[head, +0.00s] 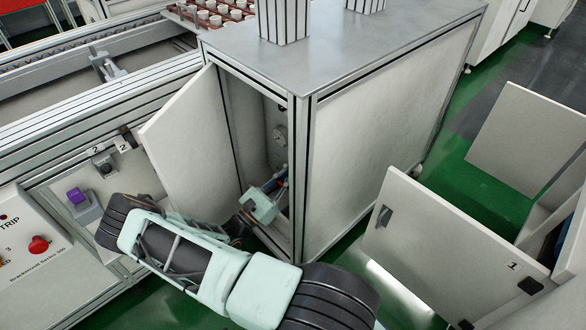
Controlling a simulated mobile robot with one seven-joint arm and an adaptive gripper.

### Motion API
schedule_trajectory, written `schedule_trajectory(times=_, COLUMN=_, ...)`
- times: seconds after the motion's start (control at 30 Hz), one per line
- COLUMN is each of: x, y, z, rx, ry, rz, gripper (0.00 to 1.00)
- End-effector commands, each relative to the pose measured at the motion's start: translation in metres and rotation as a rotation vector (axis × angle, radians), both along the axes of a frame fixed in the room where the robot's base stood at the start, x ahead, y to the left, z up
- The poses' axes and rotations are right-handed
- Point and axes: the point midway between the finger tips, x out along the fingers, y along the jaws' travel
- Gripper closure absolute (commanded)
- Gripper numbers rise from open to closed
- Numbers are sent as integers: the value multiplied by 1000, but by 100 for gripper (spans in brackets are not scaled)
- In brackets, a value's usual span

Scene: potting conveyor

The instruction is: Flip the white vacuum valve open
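My arm reaches in through the open door (190,145) of the tall grey-white cabinet (365,130) in the middle of the head view. My gripper (284,180) is inside the opening, low and near the right-hand frame post. It is small and partly hidden by my wrist and the post, so its fingers cannot be made out. A small pale round fitting (279,134) is on the inner wall above my gripper. I cannot tell whether it is part of the white vacuum valve. No valve handle can be clearly picked out, and contact with one cannot be seen.
The door edge and frame post leave a narrow opening around my arm. At left are a purple block (77,196) on a grey base and a red button (38,244). A conveyor (85,65) runs behind. At right, a door marked 1 (450,250) stands open.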

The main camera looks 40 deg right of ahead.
Motion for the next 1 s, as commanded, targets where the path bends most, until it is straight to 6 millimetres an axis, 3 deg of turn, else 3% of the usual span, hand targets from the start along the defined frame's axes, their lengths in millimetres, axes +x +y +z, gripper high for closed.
schedule_trajectory(times=0.53, x=-1, y=0, z=-1, rx=5, ry=-22, rz=-1, gripper=100)
schedule_trajectory(times=0.57, x=-1, y=0, z=-1, rx=5, ry=-22, rz=-1, gripper=86)
schedule_trajectory(times=0.7, x=-1, y=0, z=-1, rx=5, ry=-22, rz=-1, gripper=72)
schedule_trajectory(times=1.0, x=-1, y=2, z=-1, rx=3, ry=-20, rz=0, gripper=72)
